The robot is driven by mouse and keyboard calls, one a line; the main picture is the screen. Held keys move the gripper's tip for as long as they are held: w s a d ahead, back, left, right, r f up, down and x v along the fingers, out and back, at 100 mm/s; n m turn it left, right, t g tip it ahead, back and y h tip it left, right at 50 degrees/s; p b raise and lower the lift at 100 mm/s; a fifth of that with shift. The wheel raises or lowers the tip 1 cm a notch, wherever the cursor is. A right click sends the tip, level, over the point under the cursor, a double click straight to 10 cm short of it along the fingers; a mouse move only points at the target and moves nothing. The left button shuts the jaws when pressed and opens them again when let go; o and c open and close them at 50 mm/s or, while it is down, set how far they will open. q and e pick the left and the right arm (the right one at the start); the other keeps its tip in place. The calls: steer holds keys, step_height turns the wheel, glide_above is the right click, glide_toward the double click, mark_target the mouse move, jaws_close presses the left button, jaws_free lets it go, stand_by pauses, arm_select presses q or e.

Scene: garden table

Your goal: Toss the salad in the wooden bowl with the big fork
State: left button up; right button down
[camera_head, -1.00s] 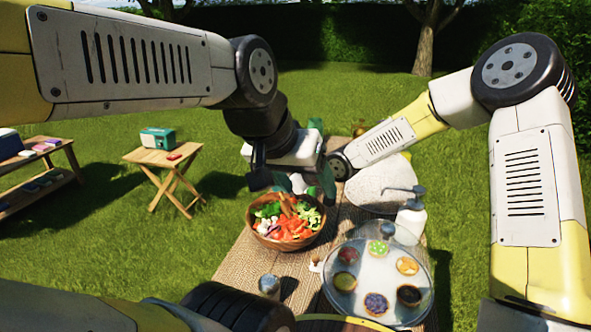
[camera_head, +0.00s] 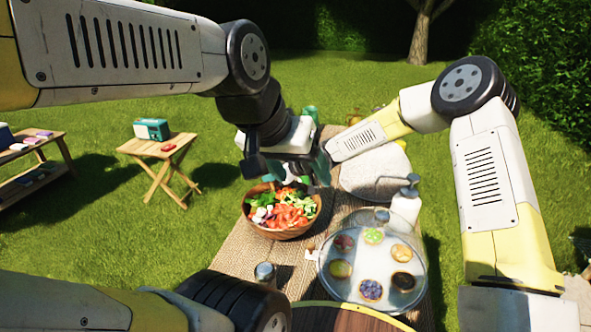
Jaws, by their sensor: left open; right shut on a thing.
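The wooden bowl (camera_head: 283,233) stands on the table's woven runner and holds salad (camera_head: 284,211) of red, green, white and purple pieces. My two arms cross above its far side. My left gripper (camera_head: 322,170) is open over the far right of the bowl. My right gripper (camera_head: 290,178) is shut at the bowl's far side, largely hidden behind my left wrist. The big fork cannot be made out clearly; the crossed hands cover the place where the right gripper holds it. Whether its tines touch the salad cannot be told.
A glass-covered round tray of tarts (camera_head: 333,284) is right of the bowl. A pump bottle (camera_head: 405,206) and a pale board (camera_head: 372,172) stand behind it. A shaker (camera_head: 265,274) is in front. A side table (camera_head: 150,148) with a radio (camera_head: 151,129) stands apart on the lawn.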

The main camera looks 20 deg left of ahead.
steer(key=s+d, duration=0.2)
steer(key=s, duration=0.7)
steer(key=w+d+r, duration=0.1)
steer(key=w+d, duration=0.2)
steer(key=w, duration=0.4)
steer(key=a, duration=0.1)
steer(key=w+a, duration=0.1)
steer(key=a, duration=0.1)
steer(key=w+a, duration=0.1)
steer(key=shift+w+a+f, duration=0.1)
steer(key=shift+a+f, duration=0.3)
steer(key=s+a+r, duration=0.1)
steer(key=s+a, duration=0.1)
steer(key=s, duration=0.6)
steer(key=w+d, duration=0.3)
steer(key=d, duration=0.3)
steer(key=shift+d+f, duration=0.25)
steer(key=shift+d, duration=0.15)
